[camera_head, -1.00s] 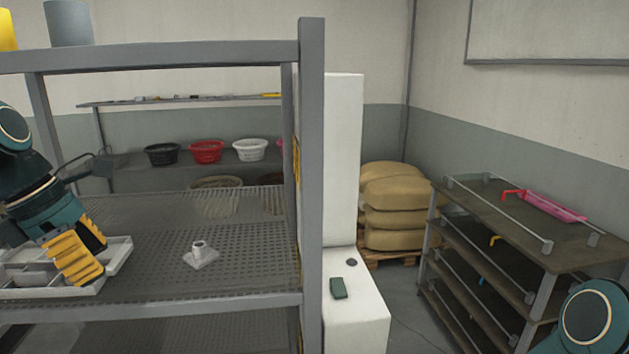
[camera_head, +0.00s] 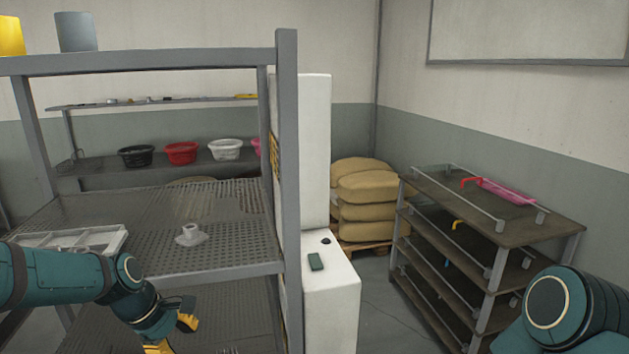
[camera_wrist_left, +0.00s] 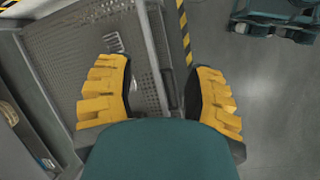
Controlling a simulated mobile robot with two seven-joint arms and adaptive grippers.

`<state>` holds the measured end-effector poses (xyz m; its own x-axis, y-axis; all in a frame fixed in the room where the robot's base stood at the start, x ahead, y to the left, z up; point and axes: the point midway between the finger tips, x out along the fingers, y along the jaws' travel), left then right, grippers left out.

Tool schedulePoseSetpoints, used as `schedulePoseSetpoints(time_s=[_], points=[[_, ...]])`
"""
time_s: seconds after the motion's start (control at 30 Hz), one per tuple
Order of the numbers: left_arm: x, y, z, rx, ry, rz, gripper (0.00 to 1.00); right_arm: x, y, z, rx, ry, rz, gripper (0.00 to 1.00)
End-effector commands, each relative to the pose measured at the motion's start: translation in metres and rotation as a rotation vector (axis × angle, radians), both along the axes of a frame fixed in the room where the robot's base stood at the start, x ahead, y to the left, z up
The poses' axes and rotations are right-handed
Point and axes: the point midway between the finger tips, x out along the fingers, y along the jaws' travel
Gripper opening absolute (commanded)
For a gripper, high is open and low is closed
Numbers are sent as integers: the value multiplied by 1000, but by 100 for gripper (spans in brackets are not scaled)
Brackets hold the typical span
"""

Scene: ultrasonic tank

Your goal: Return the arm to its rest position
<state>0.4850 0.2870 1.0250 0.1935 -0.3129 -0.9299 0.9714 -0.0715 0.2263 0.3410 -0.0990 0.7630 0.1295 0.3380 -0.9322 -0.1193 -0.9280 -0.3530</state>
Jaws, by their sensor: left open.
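My left arm (camera_head: 60,280) comes in from the left of the head view, in front of the grey shelf rack (camera_head: 288,190). My left gripper (camera_head: 172,336) hangs low, below the level of the perforated middle shelf. Its yellow fingers also show in the left wrist view (camera_wrist_left: 162,100), spread wide with nothing between them. The gripper is open and empty. My right arm (camera_head: 575,310) shows only as a teal joint at the lower right; its gripper is out of view.
A white piece (camera_head: 191,234) stands on the middle shelf, with a light compartment tray (camera_head: 110,240) at its left. A white cabinet (camera_head: 330,300) carries a green object (camera_head: 316,262). A brown-shelved rack (camera_head: 440,205) stands at right. Open floor (camera_wrist_left: 265,120) shows in the wrist view.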

Motion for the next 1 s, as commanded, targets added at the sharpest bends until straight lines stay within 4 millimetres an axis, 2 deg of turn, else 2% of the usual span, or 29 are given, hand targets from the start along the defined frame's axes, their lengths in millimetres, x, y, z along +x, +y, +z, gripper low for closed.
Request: schedulePoseSetpoints(time_s=[0.03, 0.13, 0.2, 0.3, 0.4, 0.5, 0.63, 0.73, 1.0], points=[[-1, -21, -36, 9, -10, -103, 53, 0, 0, 0, 0, 0, 0, 60], [-9, -57, -95, 41, -67, -311, 53, 0, 0, 0, 0, 0, 0, 60], [-21, -84, -134, 64, -112, -462, 53, 0, 0, 0, 0, 0, 0, 60], [-49, -121, -184, 97, -179, -686, 53, 0, 0, 0, 0, 0, 0, 60], [-82, -151, -221, 128, -245, -892, 53, 0, 0, 0, 0, 0, 0, 60], [-112, -171, -244, 154, -301, -1056, 53, 0, 0, 0, 0, 0, 0, 60], [-137, -184, -259, 178, -350, -1189, 53, 0, 0, 0, 0, 0, 0, 60], [-144, -188, -263, 188, -369, -1234, 53, 0, 0, 0, 0, 0, 0, 60], [-145, -188, -263, 188, -370, -1235, 53, 0, 0, 0, 0, 0, 0, 60]])
